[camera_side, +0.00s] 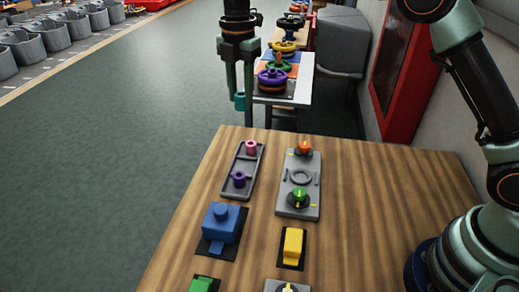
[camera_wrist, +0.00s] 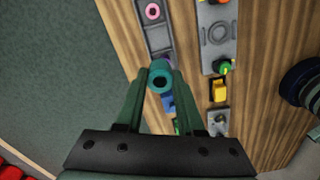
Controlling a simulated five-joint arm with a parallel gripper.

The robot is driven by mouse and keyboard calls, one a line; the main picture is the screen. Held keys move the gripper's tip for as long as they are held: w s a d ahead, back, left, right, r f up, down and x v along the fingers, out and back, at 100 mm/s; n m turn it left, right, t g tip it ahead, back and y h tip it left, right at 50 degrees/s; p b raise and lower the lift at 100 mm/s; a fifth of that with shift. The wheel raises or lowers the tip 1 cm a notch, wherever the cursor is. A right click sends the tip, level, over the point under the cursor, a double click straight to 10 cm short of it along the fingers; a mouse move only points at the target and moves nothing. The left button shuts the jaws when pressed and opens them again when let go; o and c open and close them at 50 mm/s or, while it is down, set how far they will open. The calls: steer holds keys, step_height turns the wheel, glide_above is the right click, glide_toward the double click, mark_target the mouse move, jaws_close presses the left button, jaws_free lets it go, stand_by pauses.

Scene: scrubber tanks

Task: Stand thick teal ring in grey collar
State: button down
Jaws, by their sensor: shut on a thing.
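A thick teal ring (camera_side: 240,102) is between the fingertips of my gripper (camera_side: 241,94), which is shut on it. In the wrist view the ring (camera_wrist: 160,78) shows end-on, with its dark hole facing the camera, between the two green fingers. My gripper points down and is raised, with the ring appearing beyond the table's far left corner in the side view. The grey collar (camera_side: 301,178) is a round raised ring on a grey panel (camera_side: 299,208); it also shows in the wrist view (camera_wrist: 219,33), up and right of the held ring. The collar looks empty.
A grey tray (camera_side: 252,164) left of the panel holds a pink ring (camera_side: 251,147) and a purple ring (camera_side: 239,180). The panel carries an orange knob (camera_side: 304,147) and a green knob (camera_side: 298,197). A blue block (camera_side: 222,222) and yellow block (camera_side: 292,246) stand nearer.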

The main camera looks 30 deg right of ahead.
steer(key=s+d+f, duration=0.9)
steer(key=s+d, duration=0.1)
steer(key=s, duration=0.2)
steer(key=shift+w+a+f, duration=0.1)
steer(key=shift+a+f, duration=0.05)
steer(key=shift+f, duration=2.85)
steer(key=shift+f, duration=1.45)
jaws_free()
stand_by(0.4)
steer(key=shift+r, duration=0.1)
step_height(320, 180, up, 7)
stand_by(1.3)
